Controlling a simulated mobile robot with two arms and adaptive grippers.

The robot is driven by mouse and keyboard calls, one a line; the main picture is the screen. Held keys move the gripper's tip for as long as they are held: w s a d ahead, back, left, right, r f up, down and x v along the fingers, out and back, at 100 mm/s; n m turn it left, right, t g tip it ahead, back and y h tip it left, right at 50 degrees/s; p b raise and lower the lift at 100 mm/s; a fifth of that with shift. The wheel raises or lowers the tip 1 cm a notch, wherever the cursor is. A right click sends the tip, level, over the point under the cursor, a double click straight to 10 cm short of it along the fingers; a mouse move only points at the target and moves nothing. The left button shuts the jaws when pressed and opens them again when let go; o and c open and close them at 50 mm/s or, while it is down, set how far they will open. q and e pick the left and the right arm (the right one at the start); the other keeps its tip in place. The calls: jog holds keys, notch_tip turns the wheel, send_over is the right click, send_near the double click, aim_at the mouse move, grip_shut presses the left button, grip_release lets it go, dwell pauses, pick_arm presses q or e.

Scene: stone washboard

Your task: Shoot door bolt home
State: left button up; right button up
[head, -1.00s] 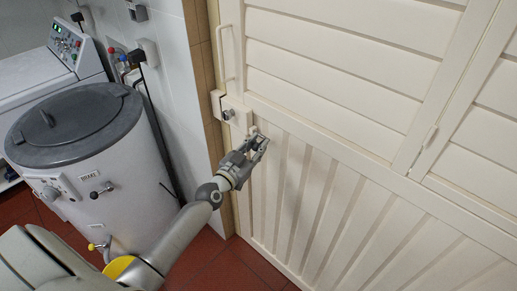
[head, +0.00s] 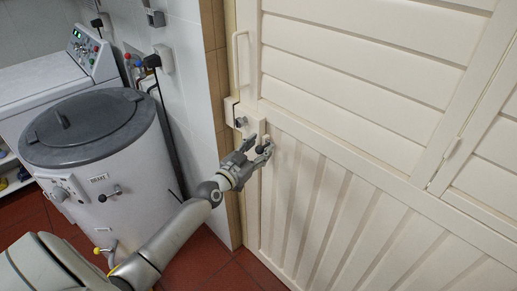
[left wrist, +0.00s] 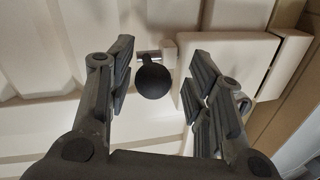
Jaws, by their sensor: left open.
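The door (head: 350,110) is cream-coloured, slatted above and grooved below, and looks closed. The bolt's dark round knob (left wrist: 153,80) shows in the left wrist view, beside a short metal piece (left wrist: 148,55) and a pale block. My left gripper (head: 257,148) is open at the door's left edge, just below the pale latch housing (head: 252,120). In the left wrist view, its fingers (left wrist: 155,85) stand on either side of the knob, with visible gaps; I cannot tell how deep the knob sits between them. Most of the bolt's rod is hidden. My right gripper is not in view.
A pale vertical handle (head: 236,60) is above the latch. A round white washer with a grey lid (head: 85,125) stands left of my arm, and a white machine (head: 55,85) is behind it. A tiled wall edge borders the door. The red floor (head: 200,255) is partly clear.

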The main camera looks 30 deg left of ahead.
pick_arm(q)
jog(key=s, duration=1.2)
jog(key=shift+a, duration=0.35)
jog(key=s+f+n+g+y, duration=0.1)
jog(key=s+f+g, duration=0.25)
jog(key=f, duration=0.85)
jog(key=s+d+f+g, duration=0.15)
jog(key=s+f, duration=0.25)
jog(key=f, duration=0.7)
jog(key=s+f+n+g+y, duration=0.1)
jog(key=s+f+g, duration=0.25)
jog(key=f, duration=0.85)
jog(key=s+d+f+g, duration=0.2)
jog(key=s+f, duration=0.4)
jog(key=s, duration=0.4)
jog(key=s+d+f+m+g, duration=0.1)
jog(key=s+d+f+g, duration=0.2)
jog(key=s, duration=0.8)
jog(key=s+d+f+g, duration=0.3)
jog(key=s+d+f, duration=0.2)
jog(key=s+f, duration=0.5)
jog(key=shift+s+d+f+h, duration=0.2)
jog(key=shift+d+f+h, duration=0.15)
jog(key=shift+d+h, duration=0.05)
jog(key=shift+g, duration=0.25)
